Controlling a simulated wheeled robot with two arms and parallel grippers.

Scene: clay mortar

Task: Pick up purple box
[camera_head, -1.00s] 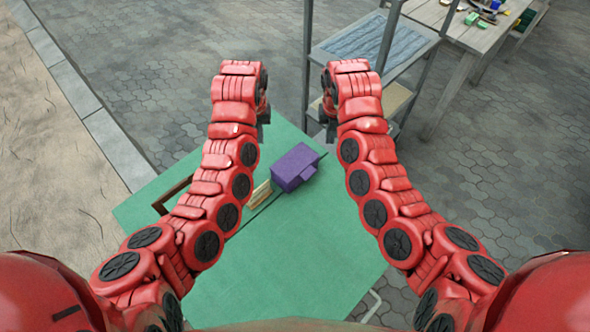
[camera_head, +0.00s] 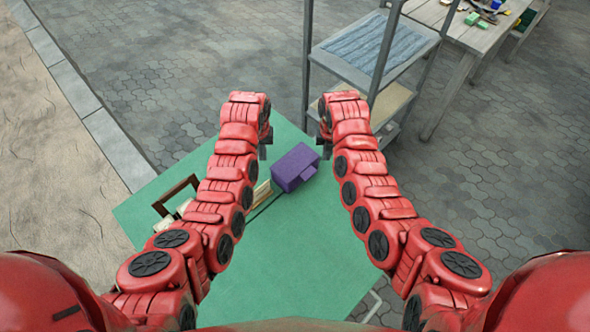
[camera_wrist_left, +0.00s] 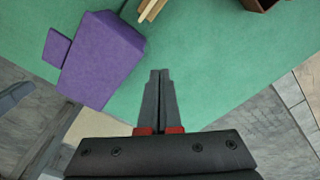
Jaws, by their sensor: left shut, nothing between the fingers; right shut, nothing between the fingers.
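The purple box (camera_head: 294,168) lies on the green table (camera_head: 285,255), between my two arms, with a smaller purple block part at its right side. It also shows in the left wrist view (camera_wrist_left: 101,62), left of the fingers. My left gripper (camera_head: 264,150) is just left of and beyond the box, shut and empty. Its closed fingertips (camera_wrist_left: 159,75) point over the green surface, apart from the box. My right gripper (camera_head: 326,150) is to the right of the box, shut and empty, its fingers small and partly hidden by the arm.
A brown wooden frame (camera_head: 176,194) and pale wooden pieces (camera_head: 262,191) lie left of the box, partly behind my left arm. A metal shelf (camera_head: 365,50) stands beyond the table. The table's front middle is clear.

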